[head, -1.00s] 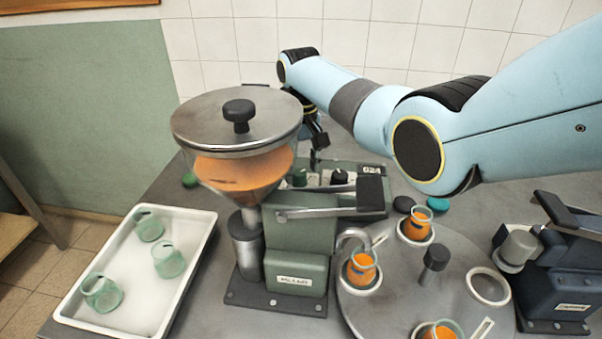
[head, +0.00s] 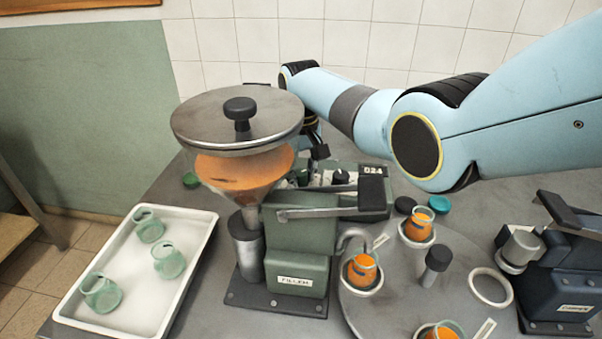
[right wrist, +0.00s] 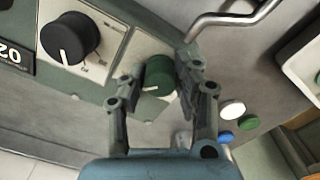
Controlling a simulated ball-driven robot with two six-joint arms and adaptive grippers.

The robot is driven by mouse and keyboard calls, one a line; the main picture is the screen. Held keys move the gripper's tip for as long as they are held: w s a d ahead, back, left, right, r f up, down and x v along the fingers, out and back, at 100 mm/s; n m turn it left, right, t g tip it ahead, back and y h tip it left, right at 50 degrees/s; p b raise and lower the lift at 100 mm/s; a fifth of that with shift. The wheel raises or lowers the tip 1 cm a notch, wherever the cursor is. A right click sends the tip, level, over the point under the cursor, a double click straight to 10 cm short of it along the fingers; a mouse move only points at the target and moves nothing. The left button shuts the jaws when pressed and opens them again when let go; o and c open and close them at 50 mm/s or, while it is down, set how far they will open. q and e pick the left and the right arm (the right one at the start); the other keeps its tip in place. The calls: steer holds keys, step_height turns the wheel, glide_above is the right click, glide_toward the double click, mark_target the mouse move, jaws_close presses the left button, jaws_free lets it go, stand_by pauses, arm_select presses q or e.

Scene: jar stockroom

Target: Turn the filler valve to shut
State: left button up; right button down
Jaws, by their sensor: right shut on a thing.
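The filler (head: 300,240) is a green machine with a glass hopper (head: 240,172) of orange contents under a metal lid. Behind it stands a control box (head: 374,203) with a green knob (head: 301,178) and a black knob (head: 341,177). In the right wrist view the green knob (right wrist: 160,74) sits on a pale dial plate, and its white pointer mark faces the lower left. My right gripper (right wrist: 158,68) is shut on this green knob, one finger on each side. My left gripper is out of view.
A white tray (head: 205,232) with several green glass jars stands at left. A turntable (head: 405,285) with orange-filled jars is at front right, beside a dark machine (head: 560,275). The black knob (right wrist: 70,37) and a bent metal bar (right wrist: 235,20) are close to my right gripper.

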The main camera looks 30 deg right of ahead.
steer(key=shift+n, duration=0.3)
steer(key=n+p, duration=0.1)
steer(key=n, duration=0.2)
steer(key=n+p, duration=0.1)
steer(key=n, duration=0.8)
steer(key=shift+w+d+n+p, duration=0.1)
steer(key=shift+n+p, duration=0.2)
steer(key=shift+p, duration=0.1)
steer(key=shift+n, duration=2.2)
steer(key=c, duration=1)
jaws_free()
